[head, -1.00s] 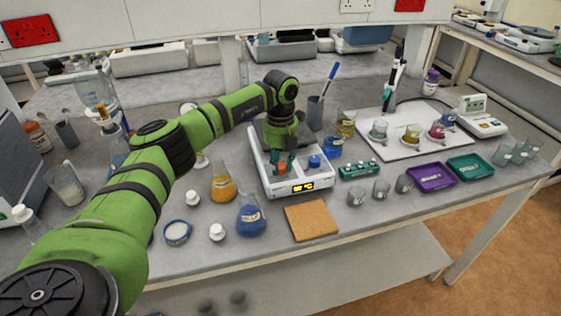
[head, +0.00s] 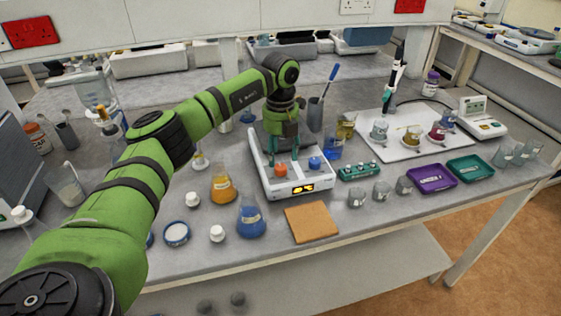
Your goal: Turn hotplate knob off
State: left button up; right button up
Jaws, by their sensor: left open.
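The white hotplate (head: 322,178) stands on the bench with an orange knob (head: 281,170) and a blue knob (head: 315,163) on its front panel. A lit yellow display (head: 302,189) sits below them; its reading is too small to tell for sure. My left gripper (head: 283,160) points down over the hotplate, its teal fingers open. The fingertips are just above and behind the orange knob, one to each side of it in the picture. Whether they touch the knob cannot be told. My right gripper is not in view.

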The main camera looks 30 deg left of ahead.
aim_at(280, 167)
pick_arm(q)
notch_tip(280, 167, up, 8)
jog(key=shift+f, duration=0.1)
dwell(0.6)
